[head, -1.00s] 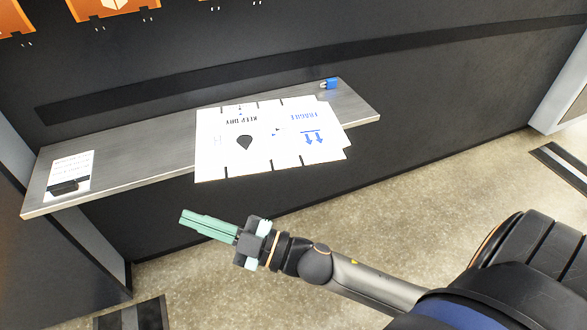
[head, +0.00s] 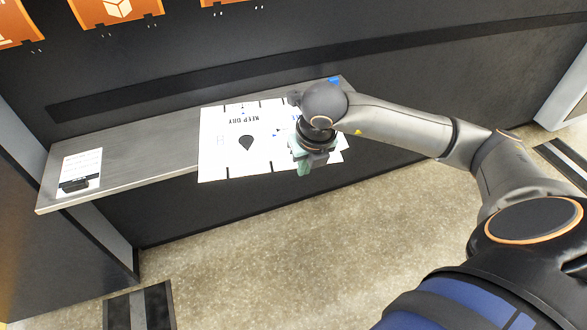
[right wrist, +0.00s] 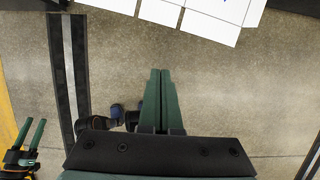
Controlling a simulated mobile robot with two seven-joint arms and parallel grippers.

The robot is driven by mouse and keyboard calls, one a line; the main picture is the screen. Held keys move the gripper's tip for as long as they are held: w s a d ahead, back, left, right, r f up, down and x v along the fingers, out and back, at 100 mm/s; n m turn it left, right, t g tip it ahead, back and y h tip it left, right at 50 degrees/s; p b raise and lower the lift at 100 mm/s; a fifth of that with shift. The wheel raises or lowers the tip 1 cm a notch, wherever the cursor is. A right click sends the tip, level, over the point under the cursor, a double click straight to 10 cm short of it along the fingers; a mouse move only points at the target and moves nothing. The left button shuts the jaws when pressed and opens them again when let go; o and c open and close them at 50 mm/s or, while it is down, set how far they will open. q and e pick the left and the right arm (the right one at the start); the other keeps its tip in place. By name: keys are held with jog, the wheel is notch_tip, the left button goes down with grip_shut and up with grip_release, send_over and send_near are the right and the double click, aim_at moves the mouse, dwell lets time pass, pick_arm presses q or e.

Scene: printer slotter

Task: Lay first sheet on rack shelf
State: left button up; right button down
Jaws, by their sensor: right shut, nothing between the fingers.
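White printed sheets (head: 222,158) lie on the grey shelf (head: 140,152), hanging over its front edge. "KEEP DRY" and a dark drop mark show; my right arm hides their right part. The sheets' edges also show at the top of the right wrist view (right wrist: 210,25). My right gripper (head: 304,168) is in front of the sheets' right part, near their front edge. It is shut and empty, its green fingers together in the right wrist view (right wrist: 160,98). My left gripper (right wrist: 28,135) shows at the lower left there, with its fingers apart and empty.
A white paper (head: 80,165) with a small black object (head: 75,185) on it lies at the shelf's left end. A blue item (head: 335,79) at the right end is partly hidden by my arm. The floor (head: 300,250) in front is clear.

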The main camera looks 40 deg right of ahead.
jog(key=w+d+f, duration=0.1)
jog(key=w+f, duration=0.5)
jog(key=f, duration=0.3)
jog(key=shift+w+d, duration=0.15)
jog(key=shift+w, duration=0.05)
